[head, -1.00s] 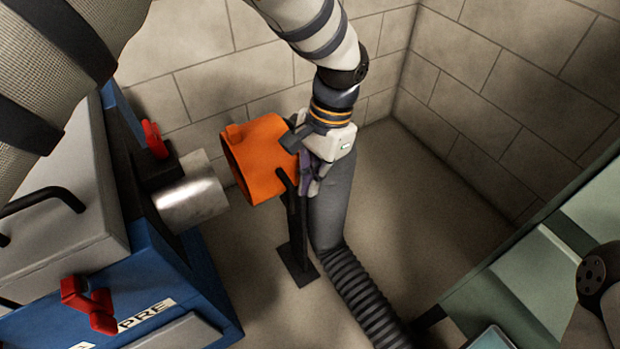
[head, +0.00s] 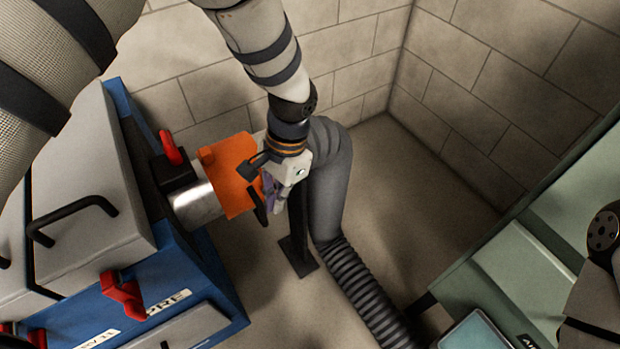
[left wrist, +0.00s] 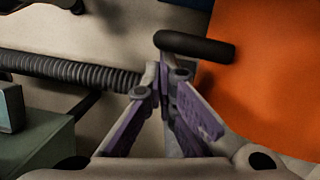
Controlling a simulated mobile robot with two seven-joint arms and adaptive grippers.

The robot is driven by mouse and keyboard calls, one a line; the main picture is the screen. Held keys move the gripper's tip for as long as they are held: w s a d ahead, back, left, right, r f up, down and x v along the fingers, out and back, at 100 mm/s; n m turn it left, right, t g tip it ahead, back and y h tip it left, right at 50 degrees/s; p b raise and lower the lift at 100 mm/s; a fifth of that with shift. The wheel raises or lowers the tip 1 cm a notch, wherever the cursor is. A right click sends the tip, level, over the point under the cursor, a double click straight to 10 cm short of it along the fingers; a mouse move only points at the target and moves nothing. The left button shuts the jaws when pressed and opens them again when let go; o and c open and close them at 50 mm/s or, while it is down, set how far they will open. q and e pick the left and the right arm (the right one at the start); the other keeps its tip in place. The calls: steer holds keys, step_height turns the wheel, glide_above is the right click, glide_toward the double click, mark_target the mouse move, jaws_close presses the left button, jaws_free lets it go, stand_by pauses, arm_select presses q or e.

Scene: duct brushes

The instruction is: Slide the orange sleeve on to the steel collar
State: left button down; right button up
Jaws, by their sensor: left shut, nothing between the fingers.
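The orange sleeve (head: 236,176) has its left end at the steel collar (head: 194,206) and hides the collar's outer end; I cannot tell how far it overlaps. The collar sticks out of the blue machine. My left gripper (head: 271,190) is at the sleeve's right end. Its purple fingers (left wrist: 164,75) are shut with nothing between them. In the left wrist view a black bar (left wrist: 195,47) lies just beyond the fingertips, and the orange sleeve (left wrist: 270,70) fills the right side. My right gripper is out of view.
The blue machine (head: 185,275) has a red lever (head: 171,147) above the collar and a red latch (head: 122,292) in front. A green bench (head: 500,265) is at right. Floor lies between.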

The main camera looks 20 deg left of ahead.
arm_select(q)
steer(key=shift+s+f, duration=0.1)
steer(key=shift+s, duration=0.05)
steer(key=v, duration=1.2)
steer(key=shift+d, duration=0.1)
